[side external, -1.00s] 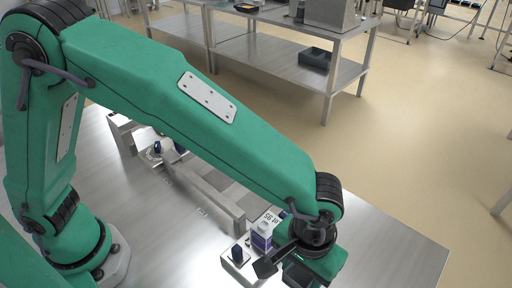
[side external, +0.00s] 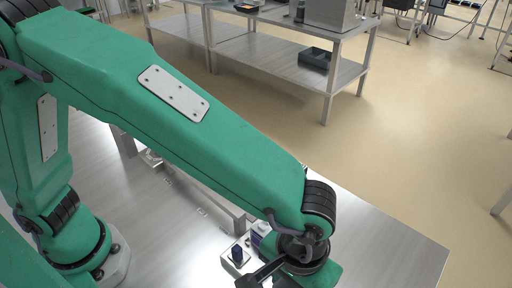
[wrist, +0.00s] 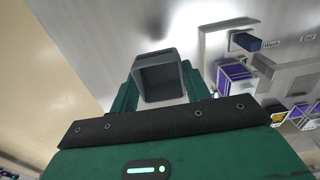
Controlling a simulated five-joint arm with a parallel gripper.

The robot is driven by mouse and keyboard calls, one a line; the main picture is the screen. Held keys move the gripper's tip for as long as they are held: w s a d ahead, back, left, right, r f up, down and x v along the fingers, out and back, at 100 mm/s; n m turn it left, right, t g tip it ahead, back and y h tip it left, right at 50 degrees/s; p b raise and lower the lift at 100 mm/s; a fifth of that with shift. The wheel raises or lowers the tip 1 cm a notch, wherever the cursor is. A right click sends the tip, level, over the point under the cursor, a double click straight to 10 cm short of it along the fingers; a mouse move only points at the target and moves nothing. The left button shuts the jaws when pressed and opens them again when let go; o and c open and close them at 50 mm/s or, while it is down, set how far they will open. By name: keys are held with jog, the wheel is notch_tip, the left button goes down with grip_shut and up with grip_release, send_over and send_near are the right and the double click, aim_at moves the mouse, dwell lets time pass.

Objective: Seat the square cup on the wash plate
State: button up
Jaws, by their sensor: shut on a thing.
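The square cup (wrist: 162,76) is dark grey and hollow, and its open mouth faces the camera in the wrist view. My gripper (wrist: 158,88) is shut on it, with a green finger at each side. The cup is hidden in the side external view, where my wrist is at the bottom edge. I cannot tell which surface is the wash plate.
In the side external view, a light plate with a dark blue knob (side external: 238,254) is left of my wrist. Purple-and-white boxes (wrist: 233,76) stand right of the cup in the wrist view. The bench (side external: 380,240) is clear to the right.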

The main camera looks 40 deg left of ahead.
jog(key=shift+r, duration=0.1)
notch_tip(320, 180, up, 5)
jog(key=w+a, duration=0.8)
jog(key=a, duration=0.4)
jog(key=w+a, duration=0.7)
jog(key=a, duration=0.4)
notch_tip(320, 180, down, 7)
jog(key=shift+w+a, duration=0.2)
jog(key=shift+a, duration=0.05)
jog(key=shift+f, duration=4.05)
jog(key=shift+f, duration=0.25)
